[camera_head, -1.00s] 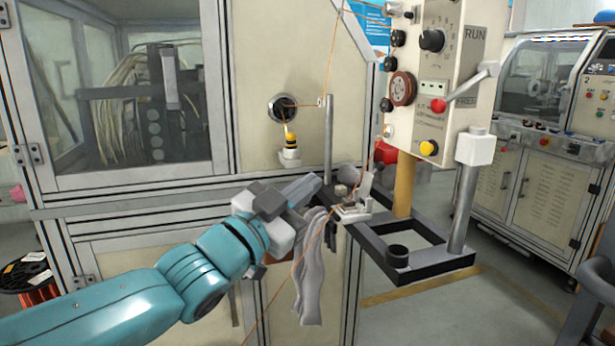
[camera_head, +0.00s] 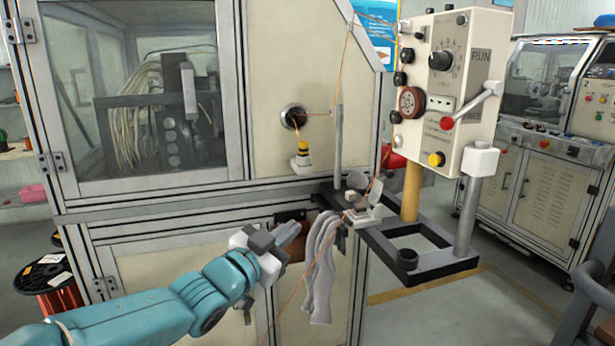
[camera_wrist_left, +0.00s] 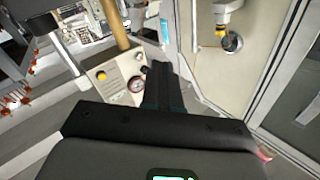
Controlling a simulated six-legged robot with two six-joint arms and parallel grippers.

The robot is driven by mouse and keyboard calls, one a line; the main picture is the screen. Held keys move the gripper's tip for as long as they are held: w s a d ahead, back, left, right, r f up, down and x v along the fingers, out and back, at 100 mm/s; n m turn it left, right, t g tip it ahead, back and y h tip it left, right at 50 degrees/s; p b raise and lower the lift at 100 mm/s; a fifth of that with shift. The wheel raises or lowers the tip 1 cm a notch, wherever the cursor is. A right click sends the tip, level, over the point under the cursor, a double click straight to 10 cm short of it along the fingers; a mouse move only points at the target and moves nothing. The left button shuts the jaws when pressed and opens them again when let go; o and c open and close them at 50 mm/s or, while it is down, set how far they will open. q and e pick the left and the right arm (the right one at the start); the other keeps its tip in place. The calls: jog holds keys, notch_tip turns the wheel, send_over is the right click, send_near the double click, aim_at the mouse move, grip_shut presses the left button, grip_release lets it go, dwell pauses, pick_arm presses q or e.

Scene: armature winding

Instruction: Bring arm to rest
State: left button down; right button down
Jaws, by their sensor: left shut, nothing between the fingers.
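My left arm comes in from the lower left in the head view, teal with a grey and white wrist. My left gripper (camera_head: 290,232) is shut and empty, in front of the machine's lower panel, just left of a hanging grey cloth (camera_head: 320,265). In the left wrist view the shut dark fingers (camera_wrist_left: 160,85) point away from the camera, with nothing between them. My right gripper is in neither view.
A control box (camera_head: 455,90) with knobs and a lever stands on a black frame (camera_head: 430,265) at right. A copper wire (camera_head: 337,75) runs down past the cloth. A wire spool (camera_head: 55,290) sits at lower left. A second machine (camera_head: 545,150) stands at far right.

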pick_arm(q)
jog(key=s+a+f+n+g+y+p, duration=0.2)
jog(key=s+f, duration=0.1)
jog(key=f, duration=0.7)
jog(key=s+a+f+n+g+y+p, duration=0.1)
jog(key=s+a+f+n+g+p, duration=0.15)
jog(key=f, duration=0.75)
jog(key=s+a+f+n+g+y+p, duration=0.2)
jog(key=a+f+n+p, duration=0.1)
jog(key=f, duration=0.7)
jog(key=s+f+n+g+y, duration=0.1)
jog(key=s+f+g, duration=0.3)
jog(key=s, duration=0.9)
jog(key=s+f+n+g+p, duration=0.1)
jog(key=s+f+n+g, duration=0.3)
jog(key=s+f, duration=0.4)
jog(key=s, duration=0.6)
jog(key=shift+s+a+f+y+p, duration=0.15)
jog(key=shift+a+f+y+p, duration=0.15)
jog(key=shift+y, duration=0.1)
